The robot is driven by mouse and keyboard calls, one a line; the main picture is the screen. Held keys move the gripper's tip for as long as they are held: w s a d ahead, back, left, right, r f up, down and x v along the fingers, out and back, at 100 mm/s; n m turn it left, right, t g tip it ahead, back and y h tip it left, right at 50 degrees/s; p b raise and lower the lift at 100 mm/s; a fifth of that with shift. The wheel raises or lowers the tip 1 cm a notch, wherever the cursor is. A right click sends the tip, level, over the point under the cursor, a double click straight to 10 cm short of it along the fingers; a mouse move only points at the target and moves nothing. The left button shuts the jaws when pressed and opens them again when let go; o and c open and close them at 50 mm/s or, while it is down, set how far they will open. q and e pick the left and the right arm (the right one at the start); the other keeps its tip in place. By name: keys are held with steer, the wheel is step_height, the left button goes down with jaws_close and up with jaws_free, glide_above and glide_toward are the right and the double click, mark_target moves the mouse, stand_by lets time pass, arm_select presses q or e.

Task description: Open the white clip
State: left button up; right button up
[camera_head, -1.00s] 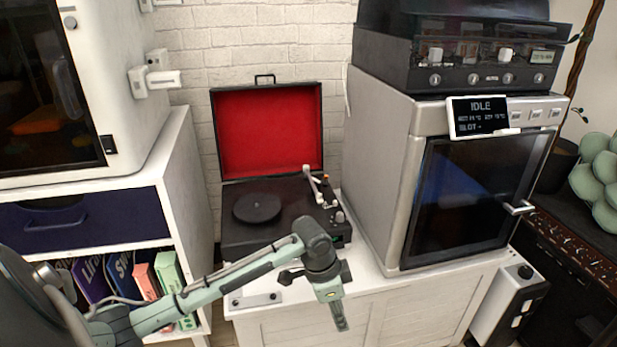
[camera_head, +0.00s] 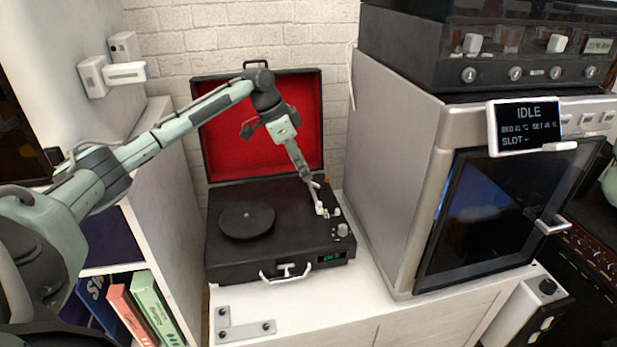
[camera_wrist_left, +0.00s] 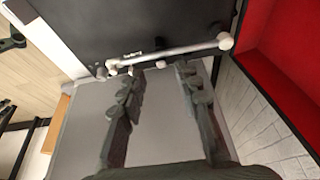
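The black record player (camera_head: 290,258) stands open on the white cabinet, its red-lined lid (camera_head: 215,150) raised. Its pale tonearm (camera_head: 318,200) lies along the right side of the deck. A small white piece at the tonearm's front end (camera_head: 326,213), which looks like the white clip, also shows in the left wrist view (camera_wrist_left: 112,66); whether it is shut I cannot tell. My right gripper is out of view.
A grey machine (camera_head: 400,150) with a dark door and an IDLE screen (camera_head: 524,124) stands close on the right. A white shelf (camera_head: 165,180) with books stands on the left. The cabinet top (camera_head: 310,310) in front of the player has a clear stretch beside a metal bracket (camera_head: 245,330).

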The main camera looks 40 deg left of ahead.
mark_target(310, 182)
arm_select(q)
steer(key=shift+x, duration=2.35)
steer(key=shift+c, duration=0.4)
steer(key=shift+a, duration=0.1)
jaws_close()
